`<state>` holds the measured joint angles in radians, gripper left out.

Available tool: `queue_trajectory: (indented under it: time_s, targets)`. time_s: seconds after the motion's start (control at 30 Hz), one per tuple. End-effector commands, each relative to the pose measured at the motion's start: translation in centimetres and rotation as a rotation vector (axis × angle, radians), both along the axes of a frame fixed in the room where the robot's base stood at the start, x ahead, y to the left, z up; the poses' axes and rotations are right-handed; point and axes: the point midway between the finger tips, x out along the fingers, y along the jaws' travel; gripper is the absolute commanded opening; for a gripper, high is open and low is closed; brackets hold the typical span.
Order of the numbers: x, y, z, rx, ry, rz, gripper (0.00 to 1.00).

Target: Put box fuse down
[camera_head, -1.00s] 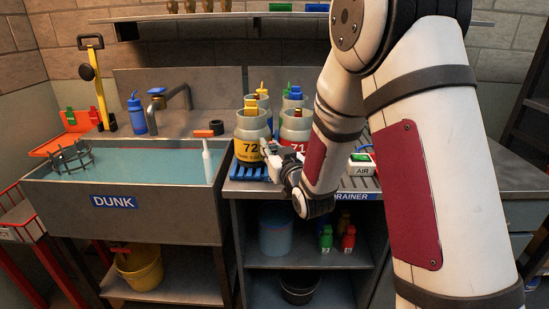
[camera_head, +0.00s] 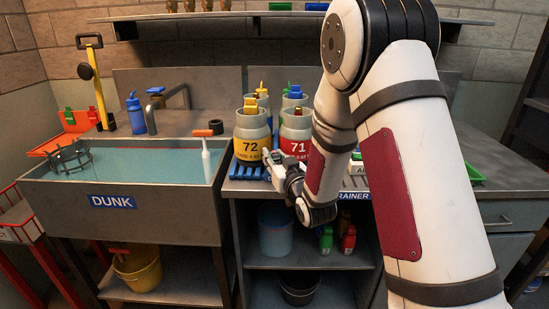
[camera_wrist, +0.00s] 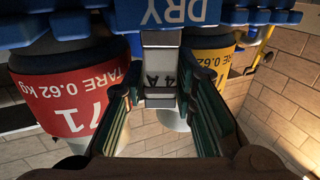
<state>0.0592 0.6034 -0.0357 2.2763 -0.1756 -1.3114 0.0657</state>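The box fuse, a pale grey and white block marked "4 A" (camera_wrist: 160,76), is between my gripper's fingertips in the wrist view, its label upside down. My gripper (camera_wrist: 158,95) has green-padded fingers on both sides of it and appears closed on it. In the head view my gripper (camera_head: 272,163) is at the front edge of the drainer shelf, low in front of jars 72 and 71. The fuse is too small there to make out clearly. A blue "DRY" plate (camera_wrist: 170,13) is just beyond the fuse in the wrist view.
Jar 72 (camera_head: 252,140) with a yellow label and jar 71 (camera_head: 294,136) with a red label stand close behind my gripper. The blue rack (camera_head: 246,172) lies along the shelf front. The water-filled dunk tank (camera_head: 110,200) is to the left.

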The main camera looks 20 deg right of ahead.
Motion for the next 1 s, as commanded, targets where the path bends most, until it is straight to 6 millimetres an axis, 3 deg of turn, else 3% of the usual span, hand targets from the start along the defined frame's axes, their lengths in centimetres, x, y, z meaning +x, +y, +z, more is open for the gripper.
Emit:
queue_trajectory:
  time_s: [0.4,0.57,0.83,1.0]
  targets:
    - [-0.2,0.0,0.5,0.000,-0.001,0.000,0.27]
    - [-3.0,-0.3,0.4,0.000,0.002,-0.001,0.27]
    - [-9.1,-0.8,0.3,0.001,0.003,-0.002,0.27]
    - [-10.1,-0.8,0.7,0.000,0.004,0.000,0.27]
